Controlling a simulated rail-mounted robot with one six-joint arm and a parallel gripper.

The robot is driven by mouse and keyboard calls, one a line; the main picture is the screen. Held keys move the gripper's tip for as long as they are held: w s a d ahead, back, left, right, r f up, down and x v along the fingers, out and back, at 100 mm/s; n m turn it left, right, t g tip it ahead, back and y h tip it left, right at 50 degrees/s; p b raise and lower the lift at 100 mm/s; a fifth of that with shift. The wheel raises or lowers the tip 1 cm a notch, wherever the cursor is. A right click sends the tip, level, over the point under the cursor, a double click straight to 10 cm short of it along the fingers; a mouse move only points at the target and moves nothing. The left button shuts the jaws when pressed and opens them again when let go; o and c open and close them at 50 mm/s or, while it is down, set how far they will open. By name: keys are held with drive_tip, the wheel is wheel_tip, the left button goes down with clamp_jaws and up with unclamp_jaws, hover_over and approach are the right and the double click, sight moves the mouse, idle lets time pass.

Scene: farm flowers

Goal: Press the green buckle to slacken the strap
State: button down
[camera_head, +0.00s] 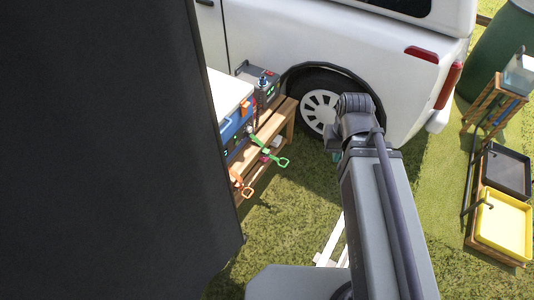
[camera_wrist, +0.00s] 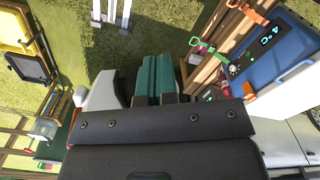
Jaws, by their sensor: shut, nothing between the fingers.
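A green piece with a ring-shaped end (camera_head: 282,162), which looks like the green buckle or its handle, sticks out past the wooden bench beside a blue box. It also shows small in the wrist view, as a green piece (camera_wrist: 201,47) at the bench edge. I cannot make out a strap through it. My gripper (camera_wrist: 155,62) has teal fingers that are shut and empty, pointing away from the wrist camera. It is apart from the green piece. In the head view my arm hides most of the gripper.
The wooden bench (camera_head: 273,124) carries a blue box (camera_wrist: 282,50) with a "4°C" display and a grey device (camera_head: 262,84). A white vehicle (camera_head: 400,60) stands behind. Yellow (camera_head: 503,226) and black trays are at right.

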drive_tip(key=w+a+f+n+b, duration=0.3)
drive_tip(key=w+a+f+b, duration=0.1)
drive_tip(key=w+f+b, duration=0.4)
drive_tip(key=w+a+f+n+b, duration=0.2)
drive_tip(key=w+a+f+b, duration=0.3)
drive_tip(key=f+b, duration=0.45)
drive_tip(key=w+a+f+n+b, duration=0.3)
drive_tip(key=w+f+b, duration=0.45)
drive_tip(key=f, duration=0.25)
drive_tip(key=w+a+f+n+b, duration=0.3)
drive_tip(key=w+a+f+n, duration=0.1)
drive_tip(key=w+n, duration=0.5)
drive_tip(key=w+a+f+n+b, duration=0.4)
drive_tip(key=w+n, duration=0.4)
drive_tip(key=n, duration=0.5)
drive_tip(key=shift+w+a+b, duration=0.3)
drive_tip(key=shift+w+a, duration=0.05)
drive_tip(key=shift+a, duration=0.5)
